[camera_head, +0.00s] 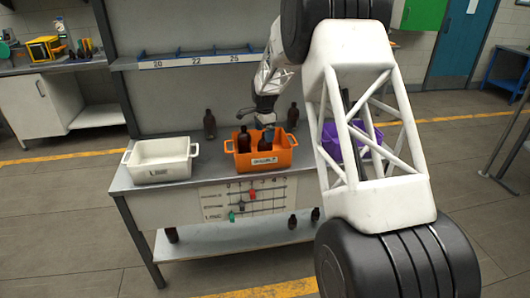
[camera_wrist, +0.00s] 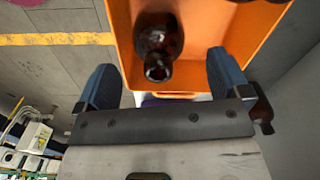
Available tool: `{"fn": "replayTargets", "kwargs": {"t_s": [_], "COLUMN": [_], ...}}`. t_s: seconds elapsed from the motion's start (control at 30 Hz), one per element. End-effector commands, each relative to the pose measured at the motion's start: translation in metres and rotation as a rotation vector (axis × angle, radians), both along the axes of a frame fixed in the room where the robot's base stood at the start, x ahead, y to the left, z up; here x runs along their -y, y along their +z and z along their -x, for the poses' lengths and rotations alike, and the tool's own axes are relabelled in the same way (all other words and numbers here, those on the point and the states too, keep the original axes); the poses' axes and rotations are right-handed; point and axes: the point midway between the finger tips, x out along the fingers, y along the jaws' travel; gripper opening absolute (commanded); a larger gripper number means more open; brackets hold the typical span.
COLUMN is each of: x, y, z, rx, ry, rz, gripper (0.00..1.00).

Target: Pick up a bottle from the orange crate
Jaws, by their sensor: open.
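The orange crate (camera_head: 285,158) stands on the bench in the head view, and its inside wall shows in the wrist view (camera_wrist: 235,40). A dark amber bottle (camera_head: 244,141) stands in its left part, and another (camera_head: 264,144) is partly hidden near my gripper (camera_head: 268,130). My gripper is over the crate. In the wrist view my gripper (camera_wrist: 162,75) is open, its blue fingers wide apart. One bottle (camera_wrist: 156,38) shows in the crate, its neck pointing toward the gap between the fingers. I cannot tell whether the fingers are level with the neck.
A white crate (camera_head: 160,160) stands left on the bench and a purple crate (camera_head: 372,141) right, partly behind my arm. Bottles stand behind the orange crate, at left (camera_head: 210,124) and right (camera_head: 293,115). A numbered shelf rail (camera_head: 195,61) runs above. Small bottles stand on the lower shelf (camera_head: 240,236).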

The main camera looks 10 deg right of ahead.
Motion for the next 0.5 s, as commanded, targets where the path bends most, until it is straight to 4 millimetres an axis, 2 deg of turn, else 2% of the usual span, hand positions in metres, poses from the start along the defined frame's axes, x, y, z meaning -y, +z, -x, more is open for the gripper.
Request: {"fn": "replayTargets", "kwargs": {"t_s": [0.3, 0.5], "x": [0.002, 0.002], "y": [-0.035, -0.041], "z": [0.002, 0.001], "rx": [-0.001, 0.001], "ry": [0.0, 0.0], "rz": [0.0, 0.0], "gripper": [0.94, 0.94]}}
